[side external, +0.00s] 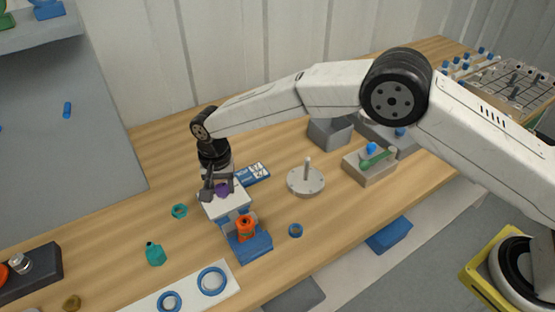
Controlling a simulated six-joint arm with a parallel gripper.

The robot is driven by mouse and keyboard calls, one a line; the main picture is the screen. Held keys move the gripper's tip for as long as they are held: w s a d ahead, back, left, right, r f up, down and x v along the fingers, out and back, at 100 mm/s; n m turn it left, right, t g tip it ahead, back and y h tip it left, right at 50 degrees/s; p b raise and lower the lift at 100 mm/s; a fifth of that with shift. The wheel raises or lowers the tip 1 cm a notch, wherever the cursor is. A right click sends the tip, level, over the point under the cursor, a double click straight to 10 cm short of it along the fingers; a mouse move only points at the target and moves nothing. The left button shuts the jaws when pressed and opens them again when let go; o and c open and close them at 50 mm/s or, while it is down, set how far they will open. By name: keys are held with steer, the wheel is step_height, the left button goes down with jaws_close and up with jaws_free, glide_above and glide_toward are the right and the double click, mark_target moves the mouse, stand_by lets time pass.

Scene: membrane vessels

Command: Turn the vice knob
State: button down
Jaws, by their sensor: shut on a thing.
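The vice (254,246) has a blue base and a pale block (226,206), and stands on the wooden table left of the middle. A purple knob (222,190) shows at the pale block, partly hidden by my fingers. My gripper (219,187) points down from above and is shut on the purple knob. An orange part (246,226) sits at the front of the vice, between its blue and pale parts.
A round grey plate with a post (305,181) and a grey block with a green lever (372,166) stand to the right. A teal ring (180,211) and teal bottle (155,254) lie left. Blue rings (211,281) rest on a white strip in front.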

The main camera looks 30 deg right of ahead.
mark_target(222, 187)
steer(key=shift+c, duration=1.1)
jaws_free()
steer(key=shift+r, duration=3.95)
steer(key=shift+d, duration=0.1)
